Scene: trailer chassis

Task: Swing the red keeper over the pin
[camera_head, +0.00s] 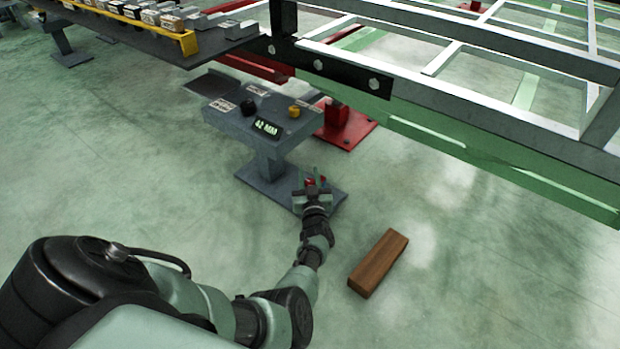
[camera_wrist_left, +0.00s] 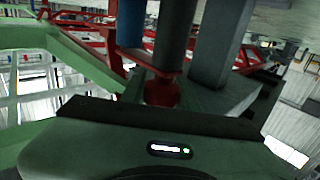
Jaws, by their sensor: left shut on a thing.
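In the left wrist view a rounded red part (camera_wrist_left: 162,92) shows just beyond the dark bar of the gripper, below a dark grey cylinder (camera_wrist_left: 173,38). My right gripper is out of view.
A grey control pedestal (camera_head: 262,122) with a lit display and knobs stands just beyond the gripper. The trailer frame (camera_head: 450,95) crosses the upper right. A red stand (camera_head: 342,128) is beneath it. A wooden block (camera_head: 378,263) lies on the open floor to the right.

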